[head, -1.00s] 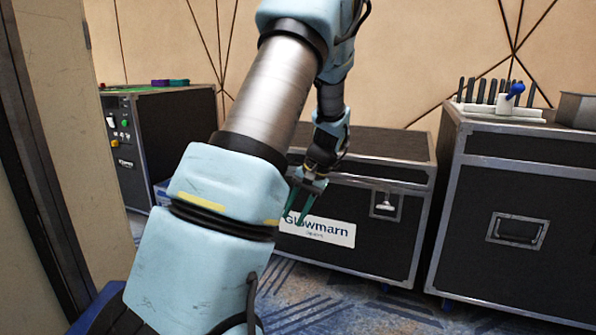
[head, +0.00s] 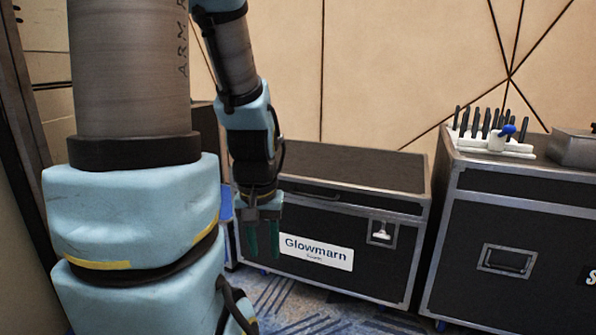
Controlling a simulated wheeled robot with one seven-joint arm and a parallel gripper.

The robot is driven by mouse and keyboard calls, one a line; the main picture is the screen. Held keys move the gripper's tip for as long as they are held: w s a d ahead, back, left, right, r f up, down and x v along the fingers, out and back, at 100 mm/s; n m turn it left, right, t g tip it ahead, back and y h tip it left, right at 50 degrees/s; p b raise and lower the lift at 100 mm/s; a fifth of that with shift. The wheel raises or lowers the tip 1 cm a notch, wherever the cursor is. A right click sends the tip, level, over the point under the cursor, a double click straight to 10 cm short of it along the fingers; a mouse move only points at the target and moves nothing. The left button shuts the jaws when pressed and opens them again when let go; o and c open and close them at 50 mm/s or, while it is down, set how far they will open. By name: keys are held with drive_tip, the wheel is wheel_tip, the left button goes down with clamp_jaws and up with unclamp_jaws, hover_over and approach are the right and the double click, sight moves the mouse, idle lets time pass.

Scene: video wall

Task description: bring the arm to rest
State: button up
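My arm stands at the left of the head view, its forearm hanging down. My gripper (head: 262,240) points downward in front of the left part of a low black flight case (head: 380,225) labelled "Glowmarn". Its two green fingers look parallel with a gap between them, and nothing shows between them. I cannot tell from this view how far the gripper is from the case's front.
A taller black case (head: 510,225) stands at the right. On it are a white rack (head: 490,144) with several dark upright sticks, a blue-tipped item (head: 508,129) and a grey metal box (head: 572,149). Patterned carpet shows below. A wall stands behind.

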wheel_tip(320, 180, up, 31)
drive_tip(key=p, duration=2.9)
drive_tip(key=shift+r, duration=0.1)
